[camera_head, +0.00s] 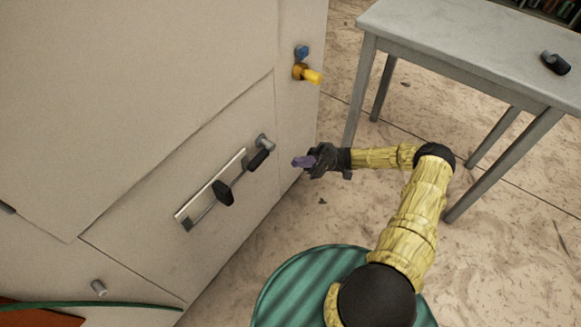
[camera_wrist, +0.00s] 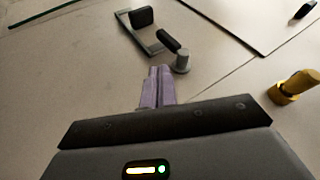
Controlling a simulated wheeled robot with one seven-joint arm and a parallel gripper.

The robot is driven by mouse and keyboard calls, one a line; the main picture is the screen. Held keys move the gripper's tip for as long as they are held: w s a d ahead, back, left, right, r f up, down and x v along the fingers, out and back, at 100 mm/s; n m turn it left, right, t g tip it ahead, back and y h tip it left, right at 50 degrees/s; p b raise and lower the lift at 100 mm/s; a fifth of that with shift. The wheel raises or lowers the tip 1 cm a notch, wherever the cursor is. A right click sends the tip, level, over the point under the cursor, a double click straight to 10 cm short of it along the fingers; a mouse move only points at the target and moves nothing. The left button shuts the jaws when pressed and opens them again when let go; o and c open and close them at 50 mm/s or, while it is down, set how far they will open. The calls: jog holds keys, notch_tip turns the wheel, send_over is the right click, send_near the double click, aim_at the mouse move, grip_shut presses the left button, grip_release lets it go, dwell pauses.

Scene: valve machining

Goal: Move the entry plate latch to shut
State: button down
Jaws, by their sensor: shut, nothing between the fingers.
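A latch lever with a black grip (camera_head: 258,160) and a grey round pivot (camera_head: 265,142) sits on the cabinet's lower plate (camera_head: 130,240). The grip points down and left from the pivot, toward the slotted strip. The latch also shows in the wrist view, with its black grip (camera_wrist: 168,39) and grey pivot (camera_wrist: 181,62). My gripper (camera_head: 299,162), with purple fingers, is to the right of the latch, apart from it. In the wrist view the fingers (camera_wrist: 157,75) are together and empty, pointing toward the latch.
A pale slotted strip (camera_head: 187,212) with a black knob (camera_head: 223,193) lies beside the latch. A yellow handle (camera_head: 309,74) and a blue knob (camera_head: 301,52) stick out above. A grey table (camera_head: 455,50) bearing a dark object (camera_head: 555,62) stands right. Floor between is open.

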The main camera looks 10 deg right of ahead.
jog(key=b+v, duration=0.5)
jog(key=v, duration=0.3)
jog(key=shift+r, duration=0.2)
dwell(0.5)
jog(key=s+a+r+m+h+p, duration=0.2)
jog(key=s+a+r+h+p, duration=0.6)
jog(key=h, duration=0.4)
jog(key=s+d+r+m+t+h+p, duration=0.1)
jog(key=s+d+r+t+h+p, duration=0.2)
jog(key=r, duration=0.5)
jog(key=s+r+t+h+p, duration=0.1)
jog(key=r+t+h+p, duration=0.3)
jog(key=r, duration=0.3)
jog(key=s+d+r+m+t+h+p, duration=0.1)
jog(key=s+d+r+t+h+p, duration=0.2)
jog(key=r, duration=0.5)
notch_tip(320, 180, up, 38)
jog(key=w+p, duration=0.1)
jog(key=p, duration=3.7)
jog(key=shift+a+f+h+p, duration=0.25)
jog(key=shift+a+h+p, duration=0.05)
jog(key=shift+a+p, duration=0.15)
